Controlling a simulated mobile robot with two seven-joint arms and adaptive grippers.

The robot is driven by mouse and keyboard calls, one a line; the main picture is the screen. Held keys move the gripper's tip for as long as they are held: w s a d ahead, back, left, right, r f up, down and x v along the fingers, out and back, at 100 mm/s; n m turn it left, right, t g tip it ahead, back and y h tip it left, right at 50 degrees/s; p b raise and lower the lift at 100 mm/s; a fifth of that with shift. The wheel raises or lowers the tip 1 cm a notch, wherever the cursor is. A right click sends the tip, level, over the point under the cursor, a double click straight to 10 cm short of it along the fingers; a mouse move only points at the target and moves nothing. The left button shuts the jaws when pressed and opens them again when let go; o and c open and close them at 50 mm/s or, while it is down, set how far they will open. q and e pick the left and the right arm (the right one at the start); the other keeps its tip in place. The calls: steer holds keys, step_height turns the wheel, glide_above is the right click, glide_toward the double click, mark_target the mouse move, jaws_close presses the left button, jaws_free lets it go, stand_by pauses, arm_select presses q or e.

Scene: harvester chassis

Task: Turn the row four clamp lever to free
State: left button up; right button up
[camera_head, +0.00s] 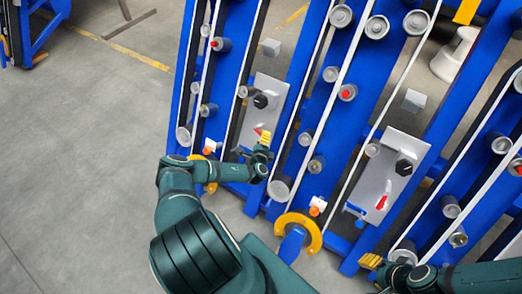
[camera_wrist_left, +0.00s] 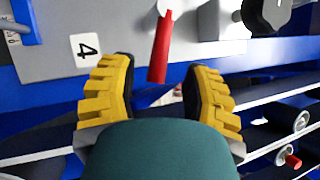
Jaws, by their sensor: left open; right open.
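The row four clamp lever is a red handle (camera_wrist_left: 160,48) on a grey plate (camera_wrist_left: 50,25) with a white label marked 4 (camera_wrist_left: 87,48). In the head view the plate (camera_head: 266,88) carries a black knob, and a small red bit of the lever (camera_head: 257,131) shows beside my left gripper (camera_head: 264,139). In the left wrist view my left gripper (camera_wrist_left: 158,72) is open, with its yellow fingers on either side of the lever's free end. A gap shows on both sides, so I see no grip on it. My right gripper (camera_head: 371,261) is open near the bottom right, away from this lever.
A second grey plate (camera_head: 388,165) to the right has its own red lever (camera_head: 381,202) and black knob (camera_head: 403,167). Blue frame beams, rollers and white belts surround both plates. A yellow ring (camera_head: 313,238) stands between the arms. Open grey floor (camera_head: 90,150) lies left.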

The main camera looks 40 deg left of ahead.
arm_select(q)
steer(key=v, duration=0.7)
steer(key=shift+s+d, duration=0.2)
steer(key=shift+d, duration=0.05)
